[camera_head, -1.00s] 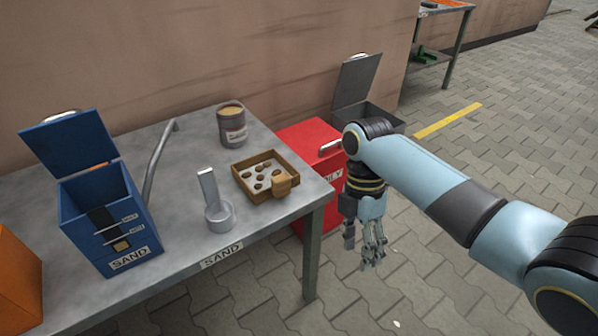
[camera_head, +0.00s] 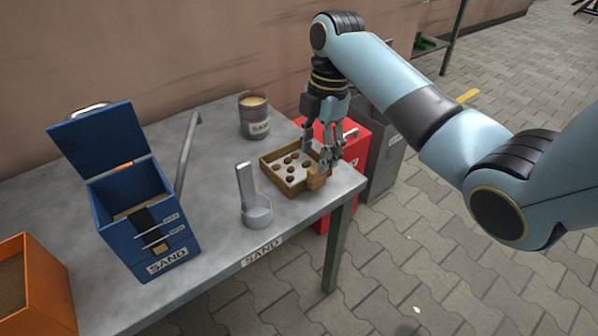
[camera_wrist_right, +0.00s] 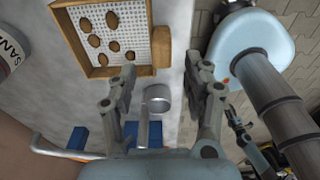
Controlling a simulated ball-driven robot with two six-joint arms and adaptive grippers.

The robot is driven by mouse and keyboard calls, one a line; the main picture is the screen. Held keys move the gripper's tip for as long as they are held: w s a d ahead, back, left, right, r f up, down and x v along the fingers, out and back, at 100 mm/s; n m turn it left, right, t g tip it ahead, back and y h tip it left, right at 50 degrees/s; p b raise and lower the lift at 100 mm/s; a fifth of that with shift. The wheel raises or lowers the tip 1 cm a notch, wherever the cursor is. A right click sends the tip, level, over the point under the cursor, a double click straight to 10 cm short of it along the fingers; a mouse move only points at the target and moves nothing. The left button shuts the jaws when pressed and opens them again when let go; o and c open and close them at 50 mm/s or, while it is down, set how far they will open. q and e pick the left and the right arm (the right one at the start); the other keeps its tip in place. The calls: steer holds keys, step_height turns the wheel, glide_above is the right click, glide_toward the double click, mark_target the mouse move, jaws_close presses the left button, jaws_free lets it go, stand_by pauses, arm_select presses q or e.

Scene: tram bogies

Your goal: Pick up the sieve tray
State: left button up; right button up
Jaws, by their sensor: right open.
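The sieve tray (camera_head: 275,178) is a square wooden frame with a pale mesh floor and a wooden grip block at its front right corner. Several brown lumps lie on the mesh. It rests flat on the grey table. My right gripper (camera_head: 327,158) is open and empty, pointing down at the tray's right side, and covers part of that edge in the head view. In the right wrist view the tray (camera_wrist_right: 88,66) is at upper left, with its grip block (camera_wrist_right: 161,47) ahead of the gap between the open fingers (camera_wrist_right: 160,72). I cannot tell whether they touch. My left gripper is not identifiable.
The grey table (camera_head: 225,255) also holds a metal scoop (camera_head: 256,210), a labelled can (camera_head: 254,118) behind the tray and a blue open-lidded sand box (camera_head: 150,235). An orange box (camera_head: 40,290) is at left. A red box (camera_head: 352,145) stands beyond the table's right end.

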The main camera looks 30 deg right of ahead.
step_height(320, 180, down, 4)
steer(key=shift+s+a+f+b, duration=0.1)
steer(key=shift+s+f+b, duration=0.05)
steer(key=shift+b, duration=0.55)
steer(key=shift+f, duration=0.4)
steer(key=shift+r, duration=0.1)
steer(key=shift+c, duration=0.4)
jaws_close()
